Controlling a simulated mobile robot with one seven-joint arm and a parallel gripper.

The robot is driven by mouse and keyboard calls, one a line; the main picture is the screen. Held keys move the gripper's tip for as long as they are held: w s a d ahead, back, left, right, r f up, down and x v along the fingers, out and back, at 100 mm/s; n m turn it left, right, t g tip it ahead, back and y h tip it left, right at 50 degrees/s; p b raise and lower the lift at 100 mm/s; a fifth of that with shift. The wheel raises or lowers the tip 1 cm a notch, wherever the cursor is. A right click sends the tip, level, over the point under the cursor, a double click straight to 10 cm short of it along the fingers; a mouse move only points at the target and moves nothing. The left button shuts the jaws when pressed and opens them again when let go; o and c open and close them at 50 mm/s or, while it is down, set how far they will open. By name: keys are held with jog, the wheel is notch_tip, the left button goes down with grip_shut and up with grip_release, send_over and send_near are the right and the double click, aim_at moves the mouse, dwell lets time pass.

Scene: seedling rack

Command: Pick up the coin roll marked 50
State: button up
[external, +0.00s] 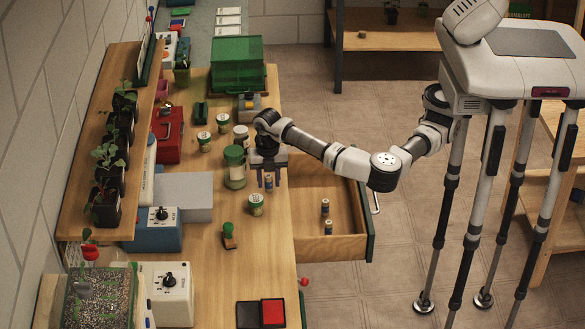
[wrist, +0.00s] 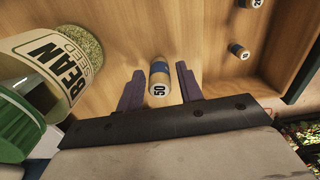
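The coin roll marked 50 (wrist: 160,78) has a blue band and tan ends, and its number faces the camera in the wrist view. In the external view the small roll (external: 268,183) shows on the wooden bench top near the drawer side. My gripper (wrist: 158,82) is open, with a purple finger on each side of the roll. Narrow gaps show between the fingers and the roll. In the external view my gripper (external: 268,178) points down over the roll.
A bean seed jar (wrist: 52,68) stands close at left in the wrist view. The open drawer (external: 300,190) holds two other rolls (external: 325,206) (external: 328,227). A green-lidded jar (external: 234,168), a small jar (external: 256,205) and a stamp (external: 229,236) stand nearby on the bench.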

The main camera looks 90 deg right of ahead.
jog(key=c, duration=0.7)
grip_shut()
jog(key=shift+r, duration=0.1)
